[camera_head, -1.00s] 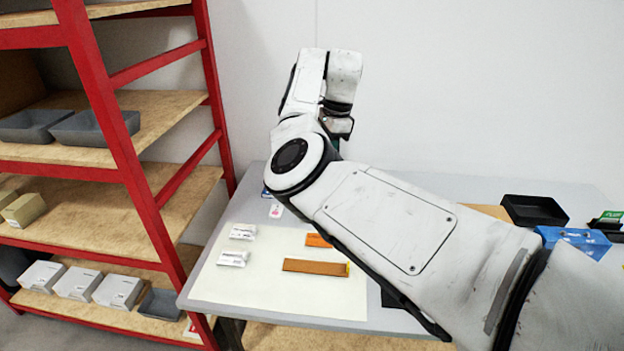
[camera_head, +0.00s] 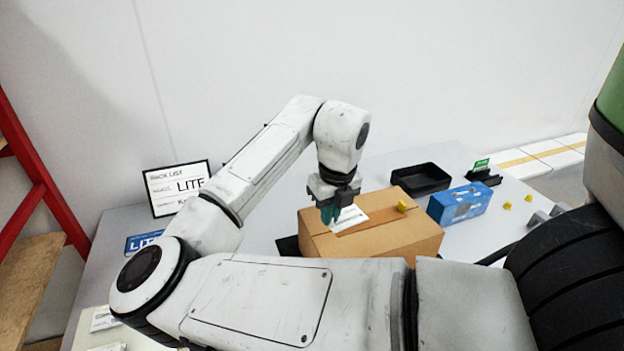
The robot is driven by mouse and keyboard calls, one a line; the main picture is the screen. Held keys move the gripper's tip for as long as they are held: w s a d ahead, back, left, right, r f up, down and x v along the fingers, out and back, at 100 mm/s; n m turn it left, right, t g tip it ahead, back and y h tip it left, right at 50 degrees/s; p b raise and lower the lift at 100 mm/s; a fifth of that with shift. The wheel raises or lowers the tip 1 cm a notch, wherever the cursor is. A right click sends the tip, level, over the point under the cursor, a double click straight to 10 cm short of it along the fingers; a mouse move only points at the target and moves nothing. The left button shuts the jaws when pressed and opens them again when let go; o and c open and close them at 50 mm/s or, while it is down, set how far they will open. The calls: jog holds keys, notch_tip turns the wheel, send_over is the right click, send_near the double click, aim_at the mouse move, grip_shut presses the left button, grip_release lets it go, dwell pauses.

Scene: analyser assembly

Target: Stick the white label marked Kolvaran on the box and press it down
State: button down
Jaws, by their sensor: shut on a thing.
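The cardboard box (camera_head: 385,242) stands closed on the table, with a strip of brown tape along its top. A white label (camera_head: 352,219) is at the left part of the box's top, at the fingertips of my gripper (camera_head: 330,213). My gripper points down over the box and is shut on the label. I cannot tell whether the label touches the box top. Its print is too small to read, and the fingers hide part of it.
A framed pack list sign (camera_head: 178,188) stands at the back left of the table. A black tray (camera_head: 420,179), a blue box (camera_head: 459,203) and small yellow pieces (camera_head: 507,206) lie to the right. A red shelf (camera_head: 38,175) stands at far left.

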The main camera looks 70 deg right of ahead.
aim_at(336, 230)
jog(key=shift+s+a+f+m, duration=0.7)
jog(key=shift+s+f, duration=0.25)
jog(key=shift+f+b, duration=1.9)
jog(key=shift+f, duration=0.35)
jog(key=shift+f, duration=0.2)
jog(key=c, duration=1.2)
grip_release()
jog(key=shift+r, duration=0.15)
jog(key=shift+r+p, duration=2.7)
jog(key=shift+r, duration=0.7)
